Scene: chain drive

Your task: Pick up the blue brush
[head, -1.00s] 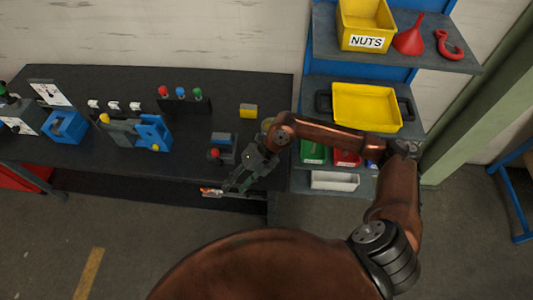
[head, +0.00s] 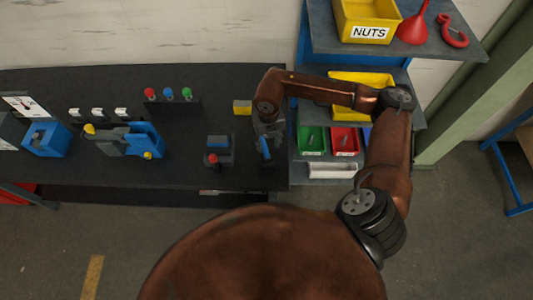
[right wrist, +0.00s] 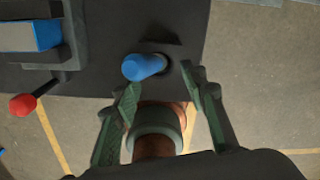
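The blue brush (right wrist: 145,66) shows in the right wrist view as a rounded blue handle near the edge of the dark bench. A dark piece sits behind it; its lower part is hidden. In the head view it is a small blue shape (head: 265,147), partly covered by my right gripper. My right gripper (right wrist: 161,78) is open, its two fingers apart with nothing held between them. The handle lies just beyond the fingertips, nearer the left finger; I cannot tell whether they touch. My left gripper is not in view.
A dark fixture with a red knob (head: 213,160) stands left of the gripper, and a yellow block (head: 242,107) lies behind.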

